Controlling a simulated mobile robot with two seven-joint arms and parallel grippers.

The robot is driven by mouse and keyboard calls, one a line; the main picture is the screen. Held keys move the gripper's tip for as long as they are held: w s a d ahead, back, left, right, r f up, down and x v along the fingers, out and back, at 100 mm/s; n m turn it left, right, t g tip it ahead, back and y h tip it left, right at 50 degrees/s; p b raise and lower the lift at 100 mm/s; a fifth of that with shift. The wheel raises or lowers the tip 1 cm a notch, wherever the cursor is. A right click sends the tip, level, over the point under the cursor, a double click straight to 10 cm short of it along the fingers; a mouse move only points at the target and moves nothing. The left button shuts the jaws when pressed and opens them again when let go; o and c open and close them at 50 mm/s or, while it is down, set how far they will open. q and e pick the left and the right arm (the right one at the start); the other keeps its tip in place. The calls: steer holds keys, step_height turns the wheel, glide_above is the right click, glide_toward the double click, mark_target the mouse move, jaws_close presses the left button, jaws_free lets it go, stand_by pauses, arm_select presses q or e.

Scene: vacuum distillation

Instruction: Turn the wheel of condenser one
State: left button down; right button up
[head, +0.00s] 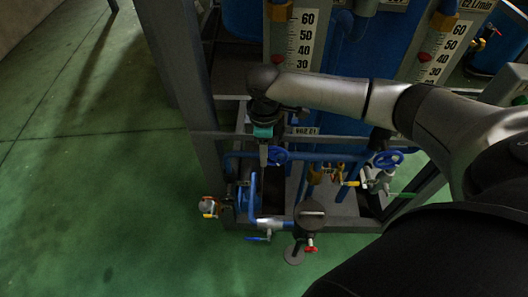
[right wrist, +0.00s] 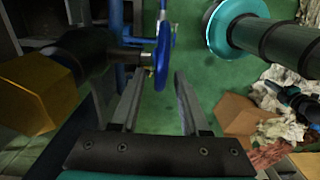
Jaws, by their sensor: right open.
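A blue hand wheel (head: 279,156) sits on the pipework at the front of the frame, just below a small label that seems to end in "01". My right gripper (head: 264,158) points down right beside this wheel, at its left. In the right wrist view the wheel (right wrist: 164,50) shows nearly edge-on. Its near rim appears in the gap between the open, empty fingers of my right gripper (right wrist: 157,82). I cannot tell whether the fingers touch it. A second blue wheel (head: 388,160) sits farther right. My left gripper is out of view.
Blue pipes, a yellow-handled valve (head: 350,183) and a red-handled valve (head: 311,249) crowd the area around the wheel. Grey frame posts (head: 180,70) stand at left. Flowmeters with scales (head: 299,40) stand behind. The green floor (head: 90,200) is clear at left.

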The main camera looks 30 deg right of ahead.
steer(key=shift+f, duration=0.45)
steer(key=shift+c, duration=0.2)
jaws_close()
